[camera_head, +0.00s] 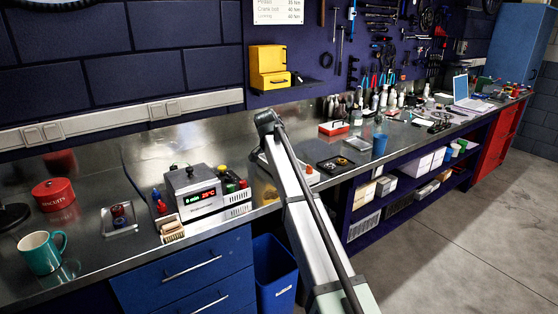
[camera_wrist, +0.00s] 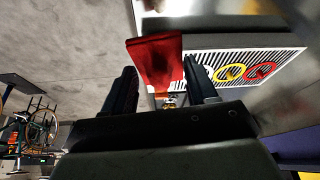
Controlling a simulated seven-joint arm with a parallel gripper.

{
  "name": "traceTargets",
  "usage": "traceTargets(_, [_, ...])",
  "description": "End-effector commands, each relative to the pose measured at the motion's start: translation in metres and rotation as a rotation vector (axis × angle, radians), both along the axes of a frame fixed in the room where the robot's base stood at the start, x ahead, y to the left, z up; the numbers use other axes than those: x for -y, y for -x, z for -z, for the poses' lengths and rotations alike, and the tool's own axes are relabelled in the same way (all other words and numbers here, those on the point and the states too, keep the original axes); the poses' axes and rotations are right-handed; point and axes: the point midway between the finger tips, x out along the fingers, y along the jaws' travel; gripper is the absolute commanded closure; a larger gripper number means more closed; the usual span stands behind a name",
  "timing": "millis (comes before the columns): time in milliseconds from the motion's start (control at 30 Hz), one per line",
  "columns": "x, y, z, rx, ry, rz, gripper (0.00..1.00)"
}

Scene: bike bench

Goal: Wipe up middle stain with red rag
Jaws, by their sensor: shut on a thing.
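In the wrist view, a red rag (camera_wrist: 156,60) stands out between the two dark fingers of my gripper (camera_wrist: 160,72). The gripper is shut on the rag, and the rag spreads beyond the fingertips. In the head view my arm reaches over the front edge of the steel bench (camera_head: 215,140), and my gripper and the rag cannot be made out clearly there. No stain can be told with certainty. The bench around the arm's far end is partly hidden by the arm.
To the right are a black tray (camera_head: 335,164) and a blue cup (camera_head: 379,144). A yellow cabinet (camera_head: 268,66) hangs behind.

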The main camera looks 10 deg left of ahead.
Motion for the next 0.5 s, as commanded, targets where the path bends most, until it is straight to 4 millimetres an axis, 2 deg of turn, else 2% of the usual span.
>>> traceTargets(33, [0.000, 0.008, 0.002, 0.000, -0.001, -0.053, 0.71])
traceTargets(200, [-0.011, 0.021, 0.006, 0.001, -0.001, -0.274, 0.71])
traceTargets(500, [-0.034, 0.035, 0.006, 0.002, -0.003, -0.729, 0.71])
